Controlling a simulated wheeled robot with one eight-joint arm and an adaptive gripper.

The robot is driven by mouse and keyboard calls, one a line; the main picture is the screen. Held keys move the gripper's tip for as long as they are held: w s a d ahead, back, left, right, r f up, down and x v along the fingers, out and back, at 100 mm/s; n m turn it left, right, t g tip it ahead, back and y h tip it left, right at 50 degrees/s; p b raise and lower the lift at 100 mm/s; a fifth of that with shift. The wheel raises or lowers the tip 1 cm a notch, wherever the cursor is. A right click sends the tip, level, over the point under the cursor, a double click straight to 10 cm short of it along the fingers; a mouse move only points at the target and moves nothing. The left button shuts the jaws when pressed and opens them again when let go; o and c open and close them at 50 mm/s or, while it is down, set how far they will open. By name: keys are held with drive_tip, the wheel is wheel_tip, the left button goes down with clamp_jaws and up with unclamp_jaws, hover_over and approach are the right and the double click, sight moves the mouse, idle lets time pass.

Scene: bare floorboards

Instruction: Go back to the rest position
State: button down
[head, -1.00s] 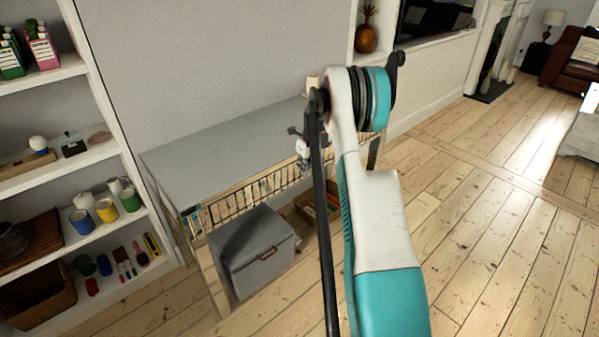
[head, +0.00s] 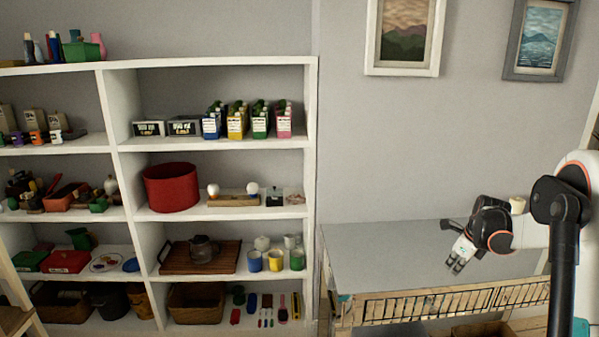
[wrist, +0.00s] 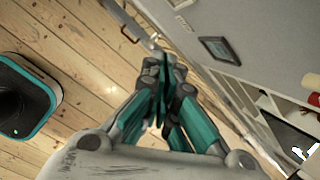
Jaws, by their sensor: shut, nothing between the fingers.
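My gripper (head: 456,266) hangs at the end of my bent arm at the right of the head view, fingers pointing down. In that picture it overlaps the grey-topped table; its exact distance from the table top is unclear. In the wrist view my gripper (wrist: 164,62) has its teal and grey fingers together, with nothing seen between them. Floorboards (wrist: 75,30) show beyond the fingers.
A white shelf unit (head: 312,150) on the left holds cartons, a red round container (head: 171,188), mugs and baskets. Framed pictures (head: 405,35) hang above.

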drive_tip(key=s+a+r+n+t, duration=0.1)
drive_tip(key=s+a+r+n, duration=0.4)
drive_tip(key=a, duration=0.4)
drive_tip(key=s+a+r+n+t, duration=0.1)
drive_tip(key=s+a+r+n, duration=0.4)
drive_tip(key=a, duration=0.4)
drive_tip(key=s+a+r+n, duration=0.3)
drive_tip(key=a+r+n, duration=0.3)
drive_tip(key=a+r, duration=0.15)
drive_tip(key=s+a+n+t+y, duration=0.1)
drive_tip(key=s+a+n, duration=0.7)
drive_tip(key=s, duration=0.4)
drive_tip(key=s+d+f+n+h, duration=0.1)
drive_tip(key=s+d+f+n, duration=0.1)
drive_tip(key=s+f+n, duration=0.3)
drive_tip(key=shift+s, duration=2.4)
